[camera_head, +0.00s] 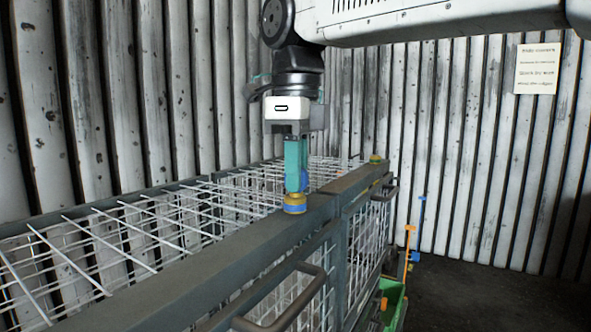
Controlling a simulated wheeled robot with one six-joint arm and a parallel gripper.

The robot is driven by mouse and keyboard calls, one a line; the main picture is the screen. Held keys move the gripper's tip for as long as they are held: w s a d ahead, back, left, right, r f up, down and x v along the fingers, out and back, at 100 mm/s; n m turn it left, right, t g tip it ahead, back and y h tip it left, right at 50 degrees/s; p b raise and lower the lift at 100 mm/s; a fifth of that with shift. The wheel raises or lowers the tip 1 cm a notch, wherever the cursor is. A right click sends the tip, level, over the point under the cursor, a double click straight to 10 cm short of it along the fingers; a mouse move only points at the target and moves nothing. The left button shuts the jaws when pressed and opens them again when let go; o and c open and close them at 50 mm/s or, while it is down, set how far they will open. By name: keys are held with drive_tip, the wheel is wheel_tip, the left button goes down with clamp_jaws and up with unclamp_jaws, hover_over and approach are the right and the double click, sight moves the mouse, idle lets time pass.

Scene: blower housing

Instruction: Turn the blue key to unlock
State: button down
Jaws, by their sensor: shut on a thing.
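The blue key (303,181) shows as a small blue patch at the fingertips of my gripper (296,180). My gripper points straight down and its teal fingers are shut on the key, hiding most of it. Just below is a yellow round lock (295,207) with a blue band, on the grey top beam (240,243) of a wire cage. The key is right above or in this lock; I cannot tell how deep it sits. The key's turn angle is also hidden.
A second yellow knob (376,159) sits farther along the beam. Grey handles (285,299) stick out from the cage front. The wire mesh top (150,225) lies left of the beam. A green bin (393,303) stands at the lower right.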

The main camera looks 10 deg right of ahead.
drive_tip(key=shift+m, duration=1.2)
drive_tip(key=c, duration=1.3)
unclamp_jaws()
drive_tip(key=shift+c, duration=0.2)
drive_tip(key=shift+r, duration=0.1)
